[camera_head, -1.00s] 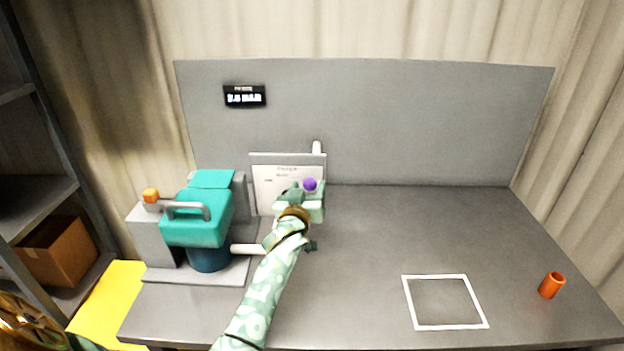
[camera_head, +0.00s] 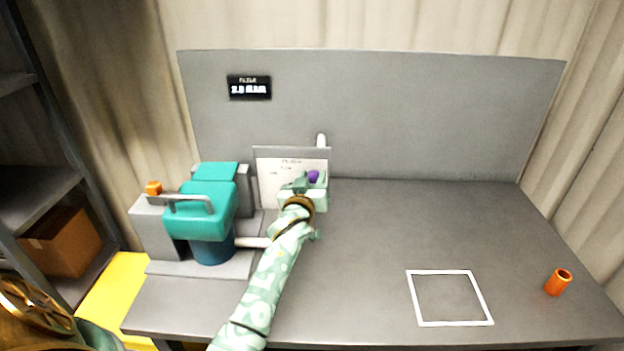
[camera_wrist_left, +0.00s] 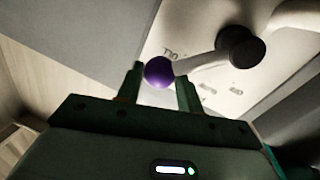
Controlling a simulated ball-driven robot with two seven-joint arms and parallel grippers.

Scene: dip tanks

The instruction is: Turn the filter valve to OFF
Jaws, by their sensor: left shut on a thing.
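The filter valve has a purple ball knob (camera_head: 313,176) in front of a white label panel (camera_head: 268,178) on the bench. In the left wrist view the purple knob (camera_wrist_left: 159,71) sits between the two fingers, at the end of a pale lever arm (camera_wrist_left: 195,64) that runs to a dark round hub (camera_wrist_left: 240,47). My left gripper (camera_head: 308,182) is shut on the purple knob; it also shows in the left wrist view (camera_wrist_left: 161,84). The panel's lettering is too blurred to read, and my gripper hides part of it. My right gripper is not seen.
A teal filter housing (camera_head: 200,209) with a grey handle stands left of the panel. A small display (camera_head: 249,88) hangs on the grey back board (camera_head: 400,115). An orange cup (camera_head: 558,282) and a white square outline (camera_head: 449,271) are at the right. The bench middle is clear.

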